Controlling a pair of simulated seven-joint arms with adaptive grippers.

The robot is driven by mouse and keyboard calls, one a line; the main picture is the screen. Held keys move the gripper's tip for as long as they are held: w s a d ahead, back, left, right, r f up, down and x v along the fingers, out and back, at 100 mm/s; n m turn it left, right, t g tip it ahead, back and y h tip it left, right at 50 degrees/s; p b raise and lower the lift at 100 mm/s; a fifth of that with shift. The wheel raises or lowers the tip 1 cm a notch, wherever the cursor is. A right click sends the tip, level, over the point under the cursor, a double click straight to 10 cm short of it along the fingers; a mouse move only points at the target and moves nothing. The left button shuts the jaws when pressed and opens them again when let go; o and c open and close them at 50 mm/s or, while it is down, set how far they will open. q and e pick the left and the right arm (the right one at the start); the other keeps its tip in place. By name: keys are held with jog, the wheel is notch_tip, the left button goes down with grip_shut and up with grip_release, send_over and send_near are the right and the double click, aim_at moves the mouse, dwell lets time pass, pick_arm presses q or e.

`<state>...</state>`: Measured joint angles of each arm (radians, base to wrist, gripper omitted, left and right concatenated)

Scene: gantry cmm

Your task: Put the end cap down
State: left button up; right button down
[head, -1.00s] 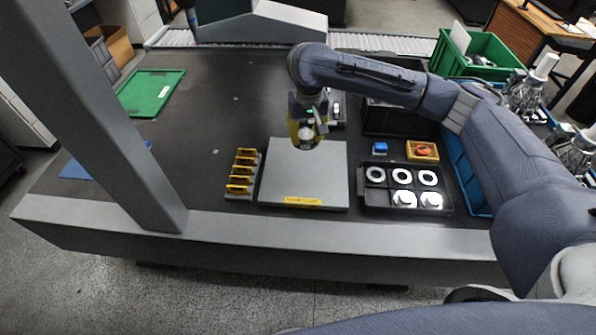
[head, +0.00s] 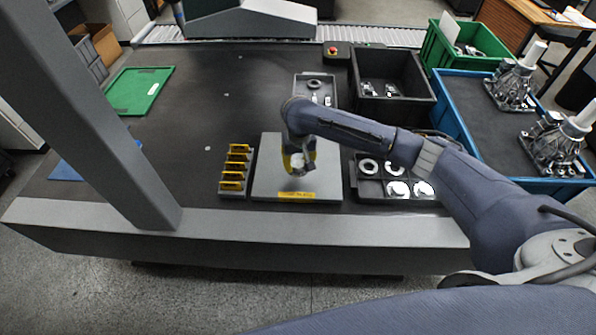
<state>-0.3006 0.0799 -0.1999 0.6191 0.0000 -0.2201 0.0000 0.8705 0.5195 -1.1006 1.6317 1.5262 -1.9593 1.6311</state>
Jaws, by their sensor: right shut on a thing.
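My right gripper (head: 299,168) is over the grey plate (head: 265,184) with a yellow label on its front edge. It is shut on a small whitish end cap (head: 298,160), mostly hidden by the fingers. I cannot tell whether the cap touches the plate. My left gripper is not in view.
A black tray (head: 358,194) with white rings and caps lies right of the plate, partly behind my right arm. A rack with yellow slots (head: 234,168) stands left of it. A black bin (head: 412,108) and a blue tray (head: 457,125) are at the back right. The left of the table is mostly clear.

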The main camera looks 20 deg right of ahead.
aim_at(298, 172)
jog(key=shift+f, duration=2.1)
jog(key=shift+f, duration=0.1)
jog(key=c, duration=0.9)
grip_release()
jog(key=r, duration=0.4)
jog(key=s+r, duration=0.1)
jog(key=r, duration=0.7)
jog(key=shift+s+r, duration=0.1)
jog(key=shift+s, duration=0.1)
